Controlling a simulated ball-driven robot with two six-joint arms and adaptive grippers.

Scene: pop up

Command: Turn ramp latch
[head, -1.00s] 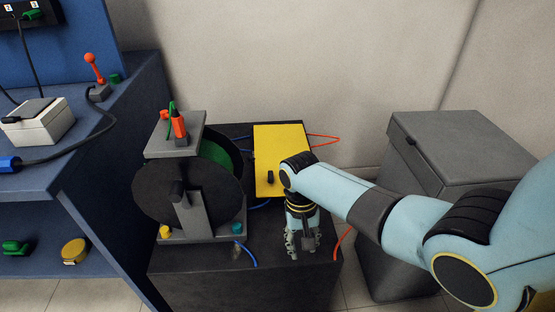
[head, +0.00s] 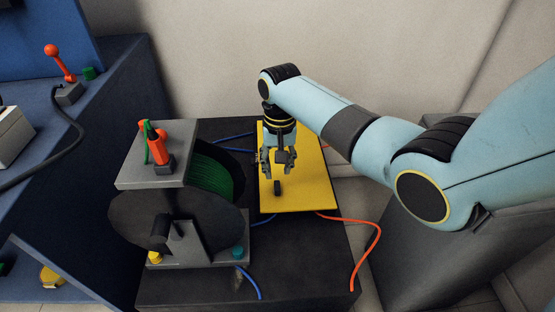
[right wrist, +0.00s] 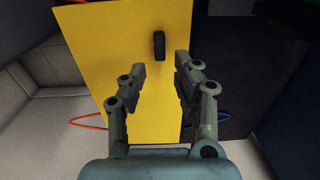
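The yellow panel (head: 312,187) lies on the dark box top, with a small black latch (head: 277,187) standing on it. The panel also shows in the right wrist view (right wrist: 100,45), with the black latch (right wrist: 159,45) upright just beyond the fingertips. My right gripper (head: 277,172) is over the panel, pointing down just behind the latch. In the right wrist view its two fingers (right wrist: 160,68) are apart with nothing between them, the latch lying ahead of the gap. I cannot tell the gripper's exact height above the panel. My left gripper is not in view.
A grey and black drum unit (head: 180,215) with a green reel and an orange-handled piece (head: 158,150) stands left of the panel. A red cable (head: 372,245) and blue cables (head: 250,285) lie around. A blue shelf (head: 95,130) is at left, a grey cabinet (head: 440,250) at right.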

